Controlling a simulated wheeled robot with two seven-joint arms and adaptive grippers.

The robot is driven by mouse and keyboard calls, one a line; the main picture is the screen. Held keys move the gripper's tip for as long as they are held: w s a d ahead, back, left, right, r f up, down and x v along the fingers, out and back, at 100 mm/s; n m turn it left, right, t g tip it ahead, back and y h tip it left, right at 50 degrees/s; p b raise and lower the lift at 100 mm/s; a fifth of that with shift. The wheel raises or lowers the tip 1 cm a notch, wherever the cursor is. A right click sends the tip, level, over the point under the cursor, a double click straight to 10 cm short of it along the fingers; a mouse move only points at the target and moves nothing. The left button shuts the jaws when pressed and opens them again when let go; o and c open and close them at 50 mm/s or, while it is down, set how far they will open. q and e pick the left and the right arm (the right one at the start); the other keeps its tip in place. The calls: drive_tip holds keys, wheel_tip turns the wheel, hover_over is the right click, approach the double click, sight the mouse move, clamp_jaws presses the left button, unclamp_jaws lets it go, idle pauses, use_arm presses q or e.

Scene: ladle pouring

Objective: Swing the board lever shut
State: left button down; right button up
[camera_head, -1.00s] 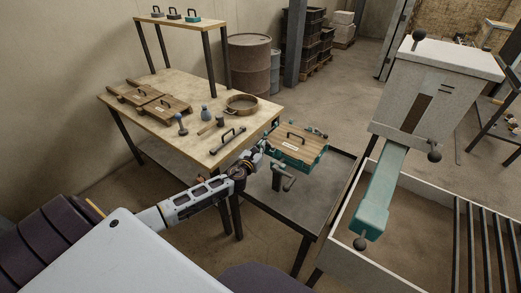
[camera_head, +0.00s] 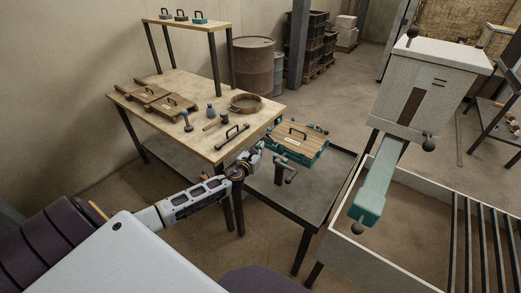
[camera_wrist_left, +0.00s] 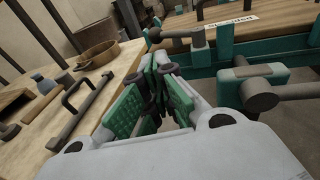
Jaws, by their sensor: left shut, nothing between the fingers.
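The wooden board (camera_head: 300,138) lies in a teal frame (camera_head: 318,152) on the low grey table. A grey lever with a round bar (camera_head: 286,175) sits at the frame's near side. In the left wrist view a grey lever (camera_wrist_left: 262,95) on a teal block is at the right, and another dark-knobbed bar (camera_wrist_left: 178,33) crosses the board's edge at the top. Which of these is the board lever I cannot tell for sure. My left gripper (camera_head: 257,150) is shut and empty at the frame's left end; its fingers also show in the left wrist view (camera_wrist_left: 157,72), apart from the right-hand lever.
The wooden table (camera_head: 170,85) to the left holds boards, a round pan (camera_head: 245,103), small tools and a black-handled bar (camera_head: 231,136). A grey hopper (camera_head: 425,90) with a teal chute (camera_head: 375,185) stands to the right. The low table's front (camera_head: 290,205) is bare.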

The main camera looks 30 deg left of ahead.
use_arm(q)
drive_tip(key=s, duration=0.9)
drive_tip(key=shift+d+r, duration=0.35)
drive_tip(key=shift+r, duration=0.05)
idle(0.4)
drive_tip(key=shift+a+b, duration=0.1)
drive_tip(key=shift+b, duration=0.2)
